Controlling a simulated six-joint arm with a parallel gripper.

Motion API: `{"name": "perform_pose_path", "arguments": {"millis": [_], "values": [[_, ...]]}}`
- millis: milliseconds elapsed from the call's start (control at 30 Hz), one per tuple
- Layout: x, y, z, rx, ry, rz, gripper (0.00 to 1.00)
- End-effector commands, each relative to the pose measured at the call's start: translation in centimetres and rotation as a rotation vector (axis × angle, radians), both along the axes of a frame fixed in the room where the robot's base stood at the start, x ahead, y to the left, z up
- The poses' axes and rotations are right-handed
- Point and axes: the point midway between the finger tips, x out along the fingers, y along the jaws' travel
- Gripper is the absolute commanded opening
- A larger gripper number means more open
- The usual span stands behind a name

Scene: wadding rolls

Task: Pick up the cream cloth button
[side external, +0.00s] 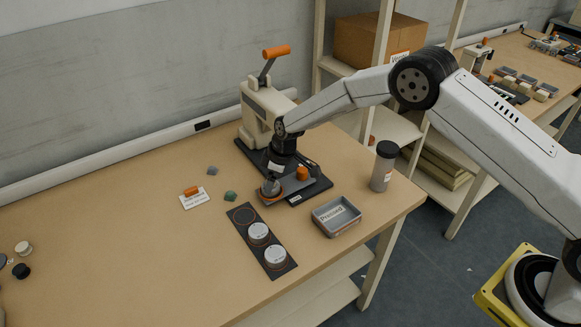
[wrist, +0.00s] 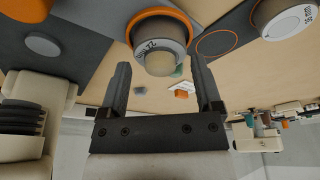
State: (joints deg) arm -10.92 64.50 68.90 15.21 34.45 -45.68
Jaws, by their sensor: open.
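The cream cloth button (wrist: 160,63) shows in the wrist view as a small pale dome. It sits at the end of a grey round die (wrist: 158,30) with a printed size label and an orange ring around its base. My gripper (wrist: 160,63) is open, with one dark finger on each side of the button and visible gaps to both. In the side view my gripper (side external: 272,177) points down just above the grey die (side external: 270,190), at the front corner of the press's dark base. The button itself is too small or hidden to make out there.
The cream press (side external: 262,108) with an orange handle stands right behind my gripper. An orange knob (side external: 302,173) is close on its right. A dark strip (side external: 253,217) holds white round dies in front. A grey "Pressed" tray (side external: 337,216) and a bottle (side external: 384,166) stand to the right.

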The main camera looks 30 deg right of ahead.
Motion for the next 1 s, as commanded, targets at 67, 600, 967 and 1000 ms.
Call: {"name": "perform_pose_path", "arguments": {"millis": [67,600,967,1000], "values": [[0.0,0.0,0.0,0.0,0.0,0.0,0.83],[0.0,0.0,0.0,0.0,0.0,0.0,0.11],[0.0,0.0,1.2,0.0,0.0,0.001,0.11],[0.0,0.0,1.5,0.0,0.0,0.001,0.11]]}}
